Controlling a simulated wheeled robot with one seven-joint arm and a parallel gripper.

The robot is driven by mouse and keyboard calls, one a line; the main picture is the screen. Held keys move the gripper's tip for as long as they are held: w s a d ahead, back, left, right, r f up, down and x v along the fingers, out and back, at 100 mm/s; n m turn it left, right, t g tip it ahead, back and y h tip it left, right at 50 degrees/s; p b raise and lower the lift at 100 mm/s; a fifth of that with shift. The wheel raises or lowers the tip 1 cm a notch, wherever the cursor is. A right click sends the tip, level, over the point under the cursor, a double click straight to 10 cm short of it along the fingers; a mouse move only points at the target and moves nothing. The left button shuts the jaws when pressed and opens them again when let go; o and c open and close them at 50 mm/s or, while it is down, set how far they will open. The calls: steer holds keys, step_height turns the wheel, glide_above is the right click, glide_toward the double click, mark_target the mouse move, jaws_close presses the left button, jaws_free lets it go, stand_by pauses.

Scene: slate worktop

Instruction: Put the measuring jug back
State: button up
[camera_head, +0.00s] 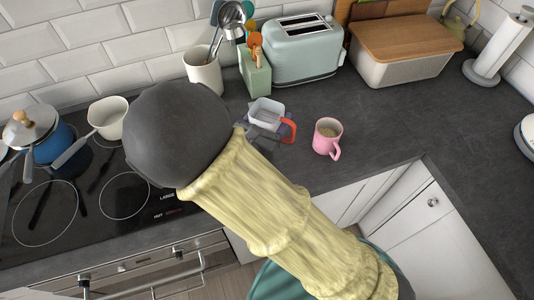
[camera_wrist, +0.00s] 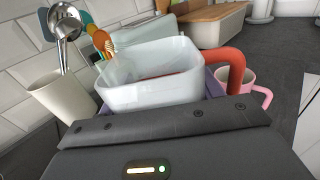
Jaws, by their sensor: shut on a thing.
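The measuring jug (camera_head: 264,113) is a clear, whitish, squarish vessel with a red handle, near the middle of the worktop. In the wrist view the jug (camera_wrist: 150,92) is upright, right in front of my gripper (camera_wrist: 165,122), with its handle to the right. My gripper (camera_head: 268,132) is shut on the jug, though my arm and the jug hide most of the fingers. I cannot tell whether the jug's base touches the worktop.
A pink mug (camera_head: 327,137) stands close to the right of the jug. Behind are a utensil crock (camera_head: 204,75), a green utensil holder (camera_head: 255,78), a toaster (camera_head: 304,55) and a bread bin (camera_head: 402,62). The hob (camera_head: 100,190) with pans is left. Slate worktop (camera_head: 410,120) is clear on the right.

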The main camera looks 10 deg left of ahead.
steer(key=shift+w+f, duration=0.1)
steer(key=shift+f, duration=2.75)
steer(key=shift+f, duration=0.1)
steer(key=shift+f, duration=0.3)
steer(key=shift+f+p, duration=0.35)
steer(key=shift+f, duration=1.35)
steer(key=shift+f, duration=0.15)
steer(key=o, duration=1.1)
